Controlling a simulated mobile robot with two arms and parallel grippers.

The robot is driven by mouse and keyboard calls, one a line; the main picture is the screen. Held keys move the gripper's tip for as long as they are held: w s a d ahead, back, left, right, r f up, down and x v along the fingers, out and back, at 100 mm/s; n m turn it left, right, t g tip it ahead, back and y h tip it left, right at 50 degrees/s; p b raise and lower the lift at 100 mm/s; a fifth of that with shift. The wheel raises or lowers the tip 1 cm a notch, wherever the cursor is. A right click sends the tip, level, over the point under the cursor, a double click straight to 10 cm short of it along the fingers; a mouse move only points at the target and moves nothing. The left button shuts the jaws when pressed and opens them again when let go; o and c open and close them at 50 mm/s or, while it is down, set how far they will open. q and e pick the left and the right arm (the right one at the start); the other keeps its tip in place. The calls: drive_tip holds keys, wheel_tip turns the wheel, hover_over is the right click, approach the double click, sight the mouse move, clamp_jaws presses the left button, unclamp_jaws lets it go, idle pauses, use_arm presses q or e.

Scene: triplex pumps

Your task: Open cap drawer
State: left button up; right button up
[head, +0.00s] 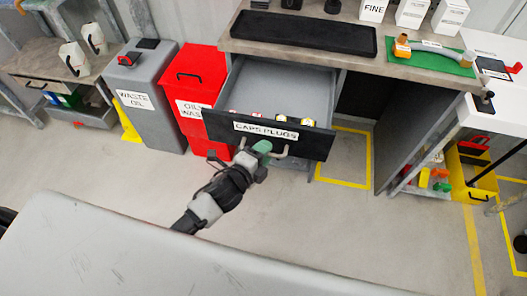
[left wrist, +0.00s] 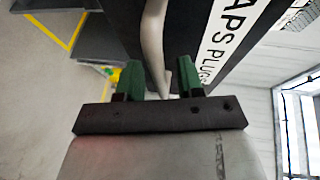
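The caps drawer (head: 312,143), with a black front and a white label reading "CAPS PLUGS", is pulled well out from under the workbench. Several small caps (head: 307,121) show inside, just behind its front. My left gripper (head: 262,148), with green fingers, is at the drawer's pale bar handle (head: 281,153). In the left wrist view the handle (left wrist: 154,45) reaches in between the two green fingers of the left gripper (left wrist: 160,70). The fingers stand apart, with gaps on both sides of the handle. My right gripper is not in view.
A red waste bin (head: 203,72) and a grey waste oil bin (head: 145,105) stand left of the drawer. A black mat (head: 303,33) and a green mat (head: 430,60) lie on the workbench (head: 360,62). Floor in front of the drawer is clear.

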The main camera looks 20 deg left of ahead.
use_arm(q)
drive_tip(key=v, duration=1)
drive_tip(key=shift+s, duration=0.3)
drive_tip(key=shift+a+r, duration=0.1)
drive_tip(key=s+a+f+n+g+y+p, duration=0.1)
drive_tip(key=s+a+f+n+g, duration=0.15)
drive_tip(key=f, duration=0.45)
drive_tip(key=s+a+f+n+g+y+p, duration=0.15)
drive_tip(key=f+n, duration=0.25)
drive_tip(key=f, duration=0.4)
drive_tip(key=s+a+f+n+g+y+p, duration=0.1)
drive_tip(key=s+a+f+n+g+y, duration=0.15)
drive_tip(key=f, duration=0.45)
drive_tip(key=s+a+f+n+g+p, duration=0.1)
drive_tip(key=s+f+n+g, duration=0.2)
drive_tip(key=s, duration=0.9)
drive_tip(key=s+f+n+g+p, duration=0.1)
drive_tip(key=s+f+n+g, duration=0.3)
drive_tip(key=s+f+n, duration=0.3)
drive_tip(key=s+f, duration=0.3)
drive_tip(key=s, duration=0.1)
drive_tip(key=shift+s+a+y, duration=0.4)
drive_tip(key=shift+f+g, duration=0.1)
drive_tip(key=shift+g, duration=0.15)
